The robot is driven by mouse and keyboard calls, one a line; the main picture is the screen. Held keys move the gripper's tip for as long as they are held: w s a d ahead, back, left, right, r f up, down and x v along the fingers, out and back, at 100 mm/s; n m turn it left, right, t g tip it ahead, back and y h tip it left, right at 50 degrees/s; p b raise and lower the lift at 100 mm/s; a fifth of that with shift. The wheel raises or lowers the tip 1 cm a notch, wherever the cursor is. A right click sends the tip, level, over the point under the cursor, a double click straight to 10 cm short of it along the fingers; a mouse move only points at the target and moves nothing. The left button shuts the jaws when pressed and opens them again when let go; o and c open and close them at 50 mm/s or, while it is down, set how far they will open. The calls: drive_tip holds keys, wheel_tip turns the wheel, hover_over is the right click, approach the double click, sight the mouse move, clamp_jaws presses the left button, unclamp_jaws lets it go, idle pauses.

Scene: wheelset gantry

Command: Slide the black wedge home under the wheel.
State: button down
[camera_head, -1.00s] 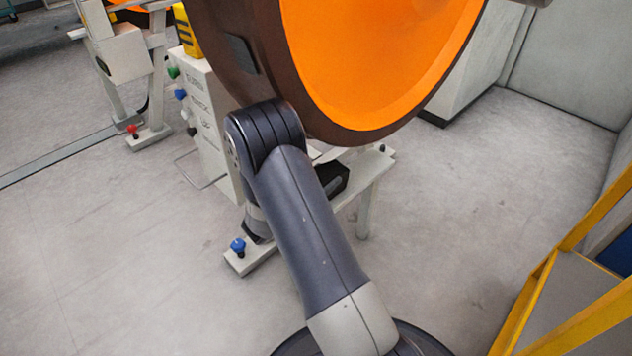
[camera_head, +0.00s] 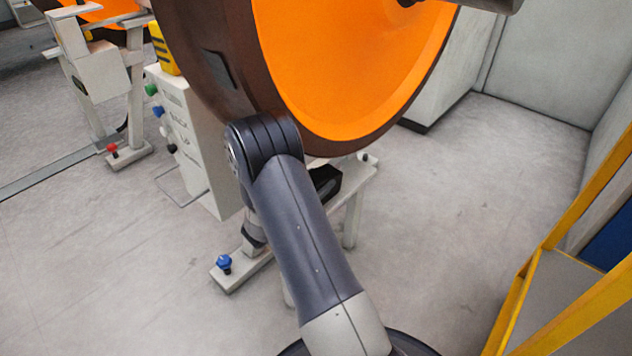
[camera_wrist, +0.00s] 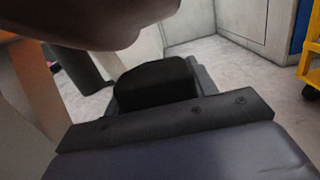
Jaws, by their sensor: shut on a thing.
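The wheel (camera_head: 350,60) is large, with an orange face and a dark brown rim. It fills the top of the head view, and its rim (camera_wrist: 90,20) crosses the top left of the wrist view. My gripper (camera_wrist: 155,100) is shut on the black wedge (camera_wrist: 158,82), which sits just beyond the dark gripper body, low beside the wheel's rim. In the head view a black block (camera_head: 326,184) shows beside my arm, below the wheel, at the pale stand. My arm hides most of the gripper there. Contact between wedge and wheel cannot be told.
The pale stand (camera_head: 352,190) with a blue knob (camera_head: 224,264) is under the wheel. A pale cabinet (camera_head: 185,140) with coloured knobs stands left. A yellow-railed platform (camera_head: 575,300) is at the right. The floor between is clear.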

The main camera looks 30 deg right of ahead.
drive_tip(key=c, duration=0.9)
unclamp_jaws()
drive_tip(key=shift+s+d+f, duration=0.1)
drive_tip(key=shift+d+f, duration=0.1)
drive_tip(key=shift+f, duration=0.2)
drive_tip(key=o, duration=0.4)
drive_tip(key=shift+r, duration=0.1)
drive_tip(key=shift+o, duration=0.2)
drive_tip(key=shift+a, duration=0.15)
drive_tip(key=shift+a+r, duration=0.1)
drive_tip(key=shift+a, duration=0.15)
drive_tip(key=p+v, duration=0.3)
drive_tip(key=v, duration=0.7)
